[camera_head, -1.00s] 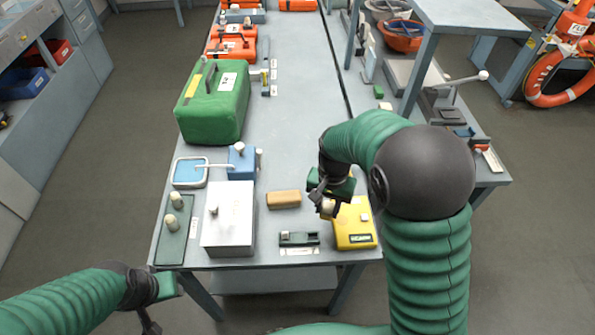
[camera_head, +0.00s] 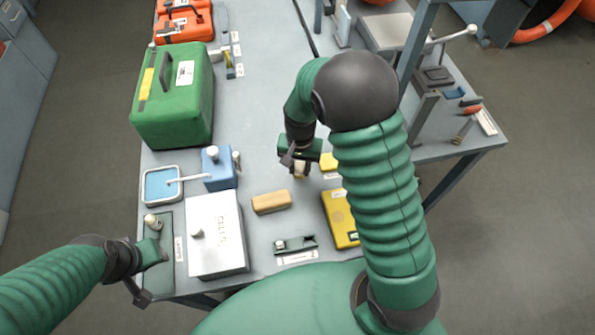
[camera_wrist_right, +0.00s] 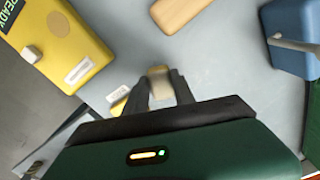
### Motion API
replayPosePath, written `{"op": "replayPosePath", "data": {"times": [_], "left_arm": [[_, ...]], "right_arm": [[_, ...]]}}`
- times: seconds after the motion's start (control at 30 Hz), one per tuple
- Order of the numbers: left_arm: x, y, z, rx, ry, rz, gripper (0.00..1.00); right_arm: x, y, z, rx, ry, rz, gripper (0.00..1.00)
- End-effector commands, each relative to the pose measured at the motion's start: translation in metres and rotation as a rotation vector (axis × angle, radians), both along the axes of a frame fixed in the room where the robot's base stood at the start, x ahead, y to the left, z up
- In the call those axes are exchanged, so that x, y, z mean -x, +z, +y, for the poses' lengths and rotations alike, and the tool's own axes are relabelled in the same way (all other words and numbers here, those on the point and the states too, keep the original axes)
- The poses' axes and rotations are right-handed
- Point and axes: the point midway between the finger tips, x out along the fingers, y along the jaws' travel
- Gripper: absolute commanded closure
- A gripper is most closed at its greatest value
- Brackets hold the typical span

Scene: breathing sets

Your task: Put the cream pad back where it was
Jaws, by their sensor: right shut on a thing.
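My right gripper (camera_head: 298,166) is shut on the small cream pad (camera_wrist_right: 158,72), held above the grey table beyond the yellow box. The pad also shows below the fingers in the head view (camera_head: 299,172). The yellow box (camera_head: 339,217) is partly hidden by my right arm. In the wrist view its top (camera_wrist_right: 72,45) carries a tan oval patch (camera_wrist_right: 59,24), a pale knob and a white label. My left gripper (camera_head: 148,268) is at the table's front left, near the green tray (camera_head: 165,240); its jaws are unclear.
A tan block (camera_head: 271,202), a white box (camera_head: 216,236), a blue box (camera_head: 219,168) and a small dark green device (camera_head: 297,244) stand on the table. A green case (camera_head: 176,97) is farther back. A small yellow thing (camera_head: 328,161) sits right beside my right gripper.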

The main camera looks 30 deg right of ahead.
Motion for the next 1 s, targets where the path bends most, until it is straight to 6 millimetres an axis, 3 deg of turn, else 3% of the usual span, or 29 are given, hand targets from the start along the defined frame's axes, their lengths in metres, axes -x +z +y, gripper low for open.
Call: {"op": "replayPosePath", "data": {"times": [0.17, 0.57, 0.6, 0.7, 0.73, 1.0], "left_arm": [[0.0, 0.0, 0.0, 0.0, -0.001, 0.0, 0.64], [0.0, -0.003, 0.0, 0.0, 0.0, 0.0, 0.64], [0.0, -0.002, 0.0, 0.0, 0.0, 0.0, 0.64], [0.0, -0.002, 0.0, 0.0, 0.0, 0.0, 0.64], [0.0, -0.002, 0.0, 0.0, 0.0, 0.0, 0.64], [0.0, -0.002, 0.0, 0.0, 0.0, 0.0, 0.64]], "right_arm": [[0.0, -0.029, 0.004, 0.004, 0.001, 0.003, 1.0], [0.0, -0.037, 0.004, 0.003, 0.001, 0.001, 1.0], [0.0, -0.036, 0.003, 0.002, 0.001, 0.0, 0.64], [0.0, -0.036, 0.002, 0.001, 0.001, 0.0, 0.51], [0.0, -0.036, 0.002, 0.001, 0.001, 0.0, 0.47], [0.001, -0.034, 0.004, 0.003, 0.002, -0.001, 0.47]]}}
